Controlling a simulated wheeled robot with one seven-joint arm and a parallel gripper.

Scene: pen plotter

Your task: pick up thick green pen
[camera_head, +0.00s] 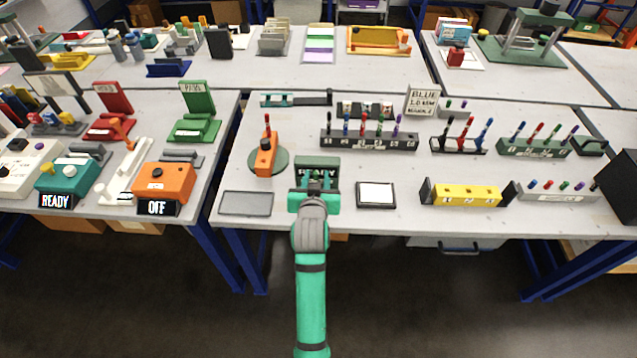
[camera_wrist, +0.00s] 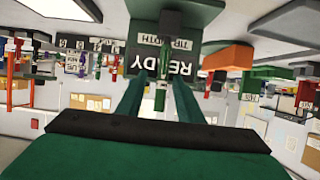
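In the wrist view, which is upside down, a green pen (camera_wrist: 160,97) stands in front of a dark sign reading READY (camera_wrist: 180,64). The pen lies between the two fingers of my gripper (camera_wrist: 161,82), with a gap on each side. The fingers are apart and nothing is clamped. In the head view my gripper (camera_head: 315,186) is at the front of a small dark green station (camera_head: 318,162), and mostly hides the pen there. I cannot tell the pen's thickness for sure, or whether the fingertips have fully reached it.
An orange device (camera_head: 266,160) on a round green base stands left of the station. A grey plate (camera_head: 246,203) and a framed white pad (camera_head: 376,194) flank my gripper. A dark pen rack (camera_head: 370,142) stands behind. A yellow block (camera_head: 466,195) is to the right.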

